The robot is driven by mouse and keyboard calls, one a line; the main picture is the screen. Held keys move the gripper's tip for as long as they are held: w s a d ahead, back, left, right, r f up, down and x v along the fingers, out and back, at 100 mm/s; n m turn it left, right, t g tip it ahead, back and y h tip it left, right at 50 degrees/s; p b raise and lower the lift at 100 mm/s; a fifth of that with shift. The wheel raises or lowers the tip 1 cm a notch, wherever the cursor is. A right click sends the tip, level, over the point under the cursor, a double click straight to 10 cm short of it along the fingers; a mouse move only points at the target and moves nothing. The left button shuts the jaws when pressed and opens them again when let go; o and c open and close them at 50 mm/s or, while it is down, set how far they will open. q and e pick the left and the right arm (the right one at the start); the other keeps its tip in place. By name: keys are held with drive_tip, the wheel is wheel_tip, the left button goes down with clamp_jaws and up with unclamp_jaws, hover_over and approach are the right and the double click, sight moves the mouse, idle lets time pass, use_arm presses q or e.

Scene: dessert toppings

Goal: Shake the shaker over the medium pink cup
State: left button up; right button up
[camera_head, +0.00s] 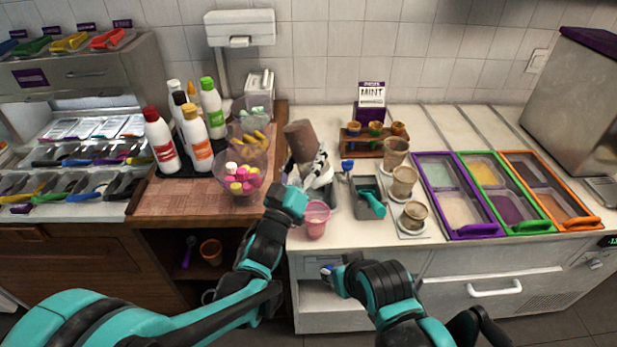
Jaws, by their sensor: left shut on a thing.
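A brown cylinder, which I take for the shaker (300,139), is tilted at the middle of the counter. My left gripper (316,172) is at its lower end, shut on it; the fingers partly hide the contact. The pink cup (317,220) stands near the counter's front edge, just below the gripper in the picture. The shaker's body shows above and slightly left of the cup. My right arm is low at the front of the counter; its gripper (333,272) shows poorly, and I cannot tell its jaws.
A bowl of pink and yellow sweets (240,185) and several bottles (196,138) stand on the left. A grey holder with a teal scoop (369,199) and brown cups (403,183) stand on the right. Purple, green and orange framed trays (455,235) lie further right.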

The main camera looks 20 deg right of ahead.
use_arm(q)
drive_tip(key=shift+f, duration=0.1)
wheel_tip(320, 180, down, 8)
drive_tip(key=b, duration=0.6)
drive_tip(key=shift+r, duration=0.25)
idle(0.4)
drive_tip(key=shift+r+p, duration=3.25)
drive_tip(key=shift+r, duration=0.65)
